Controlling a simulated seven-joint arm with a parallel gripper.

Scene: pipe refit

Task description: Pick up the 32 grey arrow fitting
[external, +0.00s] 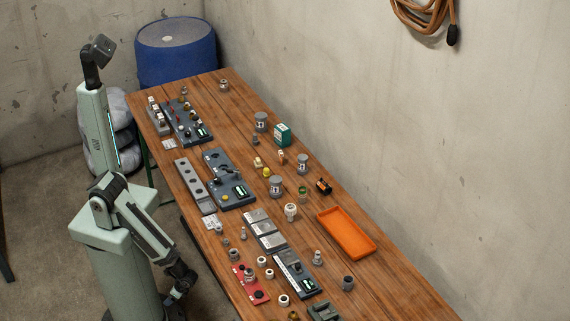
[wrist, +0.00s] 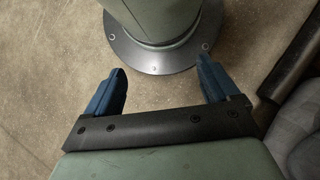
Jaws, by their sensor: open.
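Several grey fittings stand on the wooden table in the external view. Larger grey cylinders with pale labels stand at the back (external: 261,121), in the middle (external: 275,186) and to the right of it (external: 302,163). Smaller grey fittings include one near the front right (external: 347,283) and one near the front left (external: 234,255). The "32" and arrow markings are too small to read, so I cannot tell which is the named one. My gripper (wrist: 162,73) is open and empty in the wrist view, its blue fingers apart above the floor, with no fitting between them.
An orange tray (external: 346,233) lies empty at the table's right. Dark panels (external: 229,193), a red plate (external: 250,284), a green box (external: 282,134) and small fittings crowd the table. A blue barrel (external: 175,55) stands behind it. Bare wood lies right of the tray.

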